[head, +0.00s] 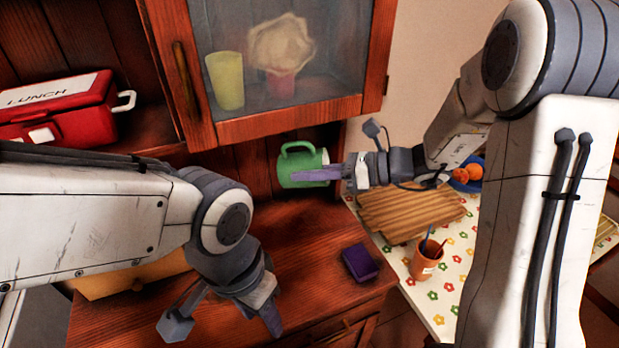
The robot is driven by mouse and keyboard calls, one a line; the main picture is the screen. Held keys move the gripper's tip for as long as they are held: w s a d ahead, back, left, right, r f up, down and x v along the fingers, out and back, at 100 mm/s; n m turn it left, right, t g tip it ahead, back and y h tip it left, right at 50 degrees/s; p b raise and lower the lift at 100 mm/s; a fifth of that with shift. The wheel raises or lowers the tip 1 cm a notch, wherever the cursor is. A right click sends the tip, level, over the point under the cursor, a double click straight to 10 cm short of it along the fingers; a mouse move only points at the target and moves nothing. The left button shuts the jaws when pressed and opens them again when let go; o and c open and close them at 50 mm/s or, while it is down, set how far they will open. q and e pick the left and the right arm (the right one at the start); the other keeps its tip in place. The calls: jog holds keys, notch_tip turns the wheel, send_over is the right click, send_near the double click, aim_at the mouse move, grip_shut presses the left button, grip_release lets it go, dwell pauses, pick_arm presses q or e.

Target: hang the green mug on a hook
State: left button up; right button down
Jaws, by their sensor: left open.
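The green mug (287,169) is in the niche below the glass-door cabinet. It lies sideways, handle up and mouth to the right, and looks held off the counter. My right gripper (318,173) reaches in from the right and is shut on the mug, a purple finger lying along its near side. The other finger is hidden. My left gripper (271,318) is open and empty, low over the front of the wooden counter (310,240), pointing down. No hook can be made out; the cabinet's underside is hidden.
The cabinet door (285,125) overhangs the mug. A purple box (360,263) lies on the counter's right. A red lunch box (58,108) sits on the left shelf. A cutting board (408,208), an orange cup (426,262) and a blue fruit bowl (462,186) are on the flowered table.

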aim_at(296, 158)
jog(key=shift+w+a, duration=0.3)
jog(key=shift+w, duration=0.6)
jog(key=shift+w+a, duration=0.25)
jog(key=shift+w, duration=0.6)
jog(key=shift+w+a, duration=0.3)
jog(key=shift+w, duration=0.6)
jog(key=shift+w+a+f, duration=0.2)
jog(key=shift+w+f, duration=0.35)
jog(key=c, duration=1)
grip_release()
jog(key=shift+d, duration=0.1)
